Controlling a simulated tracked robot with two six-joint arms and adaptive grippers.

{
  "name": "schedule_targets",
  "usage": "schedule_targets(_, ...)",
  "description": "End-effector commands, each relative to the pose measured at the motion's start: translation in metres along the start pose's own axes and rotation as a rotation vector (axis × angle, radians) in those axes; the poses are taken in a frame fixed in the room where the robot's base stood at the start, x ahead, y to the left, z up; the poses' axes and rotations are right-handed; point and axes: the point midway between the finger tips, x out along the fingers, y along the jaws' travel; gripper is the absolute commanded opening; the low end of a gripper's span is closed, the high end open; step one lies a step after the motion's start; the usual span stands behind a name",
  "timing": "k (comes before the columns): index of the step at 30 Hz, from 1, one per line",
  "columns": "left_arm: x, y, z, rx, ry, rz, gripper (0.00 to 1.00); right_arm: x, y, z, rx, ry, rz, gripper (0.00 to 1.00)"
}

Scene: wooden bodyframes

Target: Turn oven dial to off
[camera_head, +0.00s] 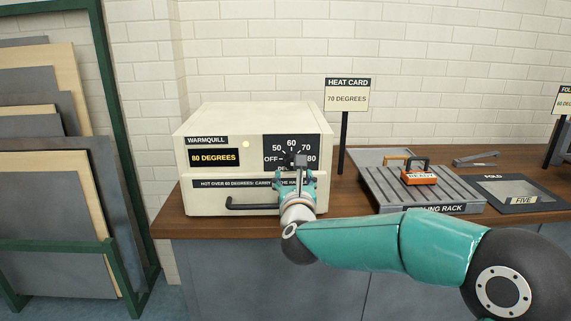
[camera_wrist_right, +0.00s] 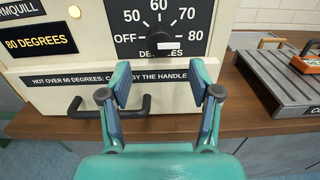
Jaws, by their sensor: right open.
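The cream oven (camera_head: 215,120) stands on the wooden counter, and its display (camera_head: 213,158) reads 80 DEGREES. The black dial (camera_wrist_right: 160,42) sits on a dark panel marked OFF, 50, 60, 70 and 80. Its white mark lies on the right side, toward 80. In the head view the dial (camera_head: 290,158) is partly hidden by my right gripper (camera_head: 298,182). In the wrist view my right gripper (camera_wrist_right: 158,82) is open and empty. Its fingers are spread just below the dial, one to each side, apart from it. My left gripper is not in view.
A cooling rack (camera_head: 415,188) with an orange READY block (camera_head: 420,178) stands to the right. A HEAT CARD sign (camera_head: 347,95) reads 70 DEGREES. Panels (camera_head: 60,170) lean in a green frame at left.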

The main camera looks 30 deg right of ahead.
Motion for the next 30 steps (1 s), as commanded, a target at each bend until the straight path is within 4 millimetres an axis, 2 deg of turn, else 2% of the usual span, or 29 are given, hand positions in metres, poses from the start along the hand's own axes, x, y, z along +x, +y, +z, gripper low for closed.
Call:
schedule_targets(1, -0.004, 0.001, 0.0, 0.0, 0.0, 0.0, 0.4, 0.013, -0.001, 0.001, 0.0, 0.001, -0.003, 0.63)
schedule_targets(6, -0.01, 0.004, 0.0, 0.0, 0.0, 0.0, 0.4, 0.047, 0.0, 0.001, 0.0, 0.001, -0.001, 0.63)
schedule_targets(12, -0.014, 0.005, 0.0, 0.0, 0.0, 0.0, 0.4, 0.073, 0.001, 0.001, -0.001, 0.0, 0.001, 0.63)
schedule_targets(18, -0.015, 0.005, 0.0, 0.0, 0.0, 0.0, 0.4, 0.082, 0.001, 0.0, -0.001, 0.0, 0.001, 0.63)
schedule_targets(25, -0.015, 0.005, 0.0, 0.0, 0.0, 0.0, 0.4, 0.082, 0.002, 0.0, -0.001, 0.0, 0.002, 0.63)
schedule_targets(26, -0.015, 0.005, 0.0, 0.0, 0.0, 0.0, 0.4, 0.082, 0.002, 0.0, -0.001, 0.0, 0.002, 0.59)
schedule_targets(30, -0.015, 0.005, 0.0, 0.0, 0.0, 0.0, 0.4, 0.082, 0.002, 0.0, -0.001, 0.0, 0.003, 0.36)
